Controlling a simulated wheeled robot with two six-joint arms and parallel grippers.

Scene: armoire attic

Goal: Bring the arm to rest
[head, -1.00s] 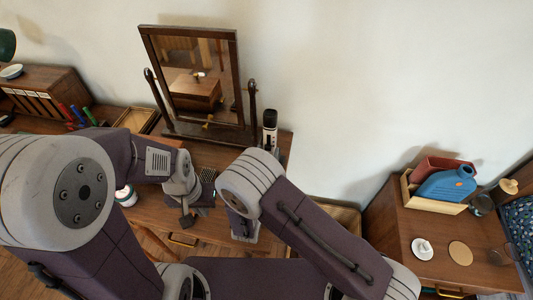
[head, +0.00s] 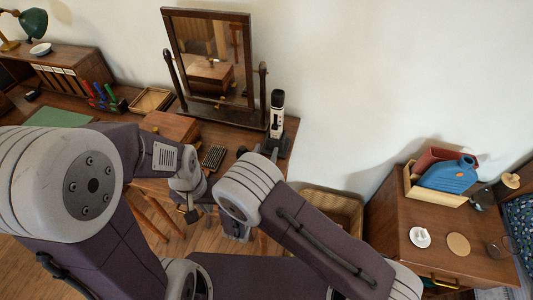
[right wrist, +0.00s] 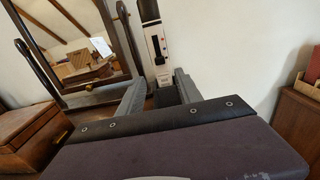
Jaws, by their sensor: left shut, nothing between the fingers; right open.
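My left gripper (head: 191,213) is shut and empty, pointing down beside the front of the desk in the head view. Its arm comes in from the left. My right gripper (right wrist: 160,97) is open in the right wrist view, with its two grey fingers apart and nothing held. Beyond the fingers stands a white and black device (right wrist: 157,45), which also shows in the head view (head: 277,115). In the head view my right arm's large elbow hides most of that gripper.
A tilting mirror (head: 211,60) stands on the desk. A wooden box (head: 170,125), a small keypad (head: 214,157) and a tray (head: 151,100) lie near it.

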